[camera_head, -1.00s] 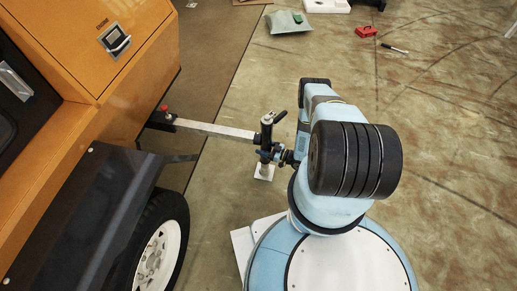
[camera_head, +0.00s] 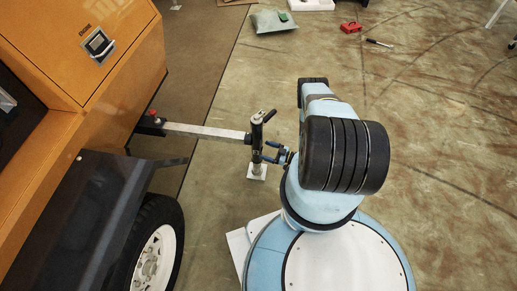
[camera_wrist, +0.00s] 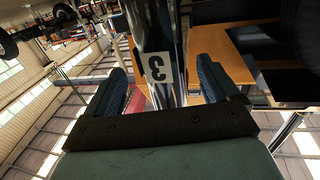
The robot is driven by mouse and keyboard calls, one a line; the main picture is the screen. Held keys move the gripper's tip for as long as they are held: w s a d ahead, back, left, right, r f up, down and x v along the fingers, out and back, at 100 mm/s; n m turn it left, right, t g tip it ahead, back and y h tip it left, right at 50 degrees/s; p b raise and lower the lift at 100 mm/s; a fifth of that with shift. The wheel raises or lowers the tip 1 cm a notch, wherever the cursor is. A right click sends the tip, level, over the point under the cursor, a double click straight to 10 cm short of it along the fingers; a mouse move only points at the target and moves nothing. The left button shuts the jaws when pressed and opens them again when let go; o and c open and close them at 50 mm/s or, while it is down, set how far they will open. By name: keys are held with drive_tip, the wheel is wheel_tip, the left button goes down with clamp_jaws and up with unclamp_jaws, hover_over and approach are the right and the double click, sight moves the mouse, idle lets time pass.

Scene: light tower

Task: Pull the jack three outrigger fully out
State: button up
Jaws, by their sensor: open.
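The jack three outrigger is a light metal bar (camera_head: 205,132) reaching out from the orange trailer (camera_head: 95,50). A dark upright jack (camera_head: 257,137) with a crank handle stands at its outer end, over a white foot plate (camera_head: 256,172). My gripper (camera_head: 272,152) is beside the jack, on its right. In the wrist view the open fingers (camera_wrist: 170,85) stand on either side of the shiny jack tube with its "3" label (camera_wrist: 158,67). I cannot tell whether they touch it.
The trailer wheel (camera_head: 158,255) and dark fender (camera_head: 95,215) are at the lower left. A grey bag (camera_head: 268,21), a red box (camera_head: 351,27) and a pen-like item (camera_head: 379,43) lie on the far floor. The floor to the right is clear.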

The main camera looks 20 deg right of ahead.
drive_tip(key=v, duration=0.6)
drive_tip(key=shift+d, duration=0.2)
